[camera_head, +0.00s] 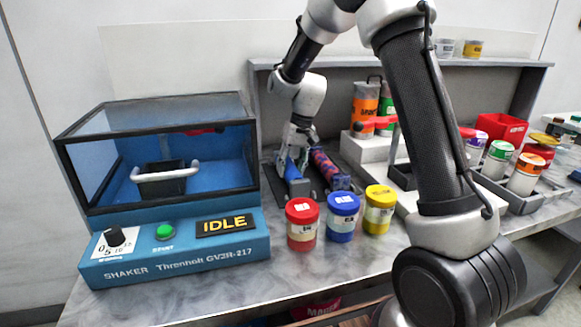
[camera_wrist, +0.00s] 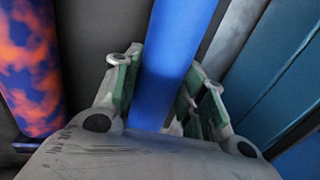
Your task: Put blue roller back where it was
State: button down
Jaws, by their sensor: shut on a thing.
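My gripper (camera_head: 297,140) reaches down behind the jars and is shut on the blue roller (camera_head: 291,168). In the wrist view, the blue roller (camera_wrist: 175,45) runs between the two green-padded fingers of my gripper (camera_wrist: 163,88). In the head view, the roller's near end is beside a grey block (camera_head: 300,188). A blue and orange-red patterned roller (camera_head: 328,168) lies just to its right, roughly parallel; it also shows at the left of the wrist view (camera_wrist: 30,65). I cannot tell whether the blue roller rests on the dark surface below or is slightly above it.
A blue shaker (camera_head: 175,250) marked IDLE stands close on the left. Red (camera_head: 302,228), blue (camera_head: 342,220) and yellow (camera_head: 379,212) jars stand in front. Orange and green cans (camera_head: 366,105) stand on a white step behind. More jars sit in a tray (camera_head: 520,203) at right.

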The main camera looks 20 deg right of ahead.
jog(key=shift+f, duration=0.1)
jog(key=c, duration=0.8)
grip_release()
jog(key=shift+o, duration=0.2)
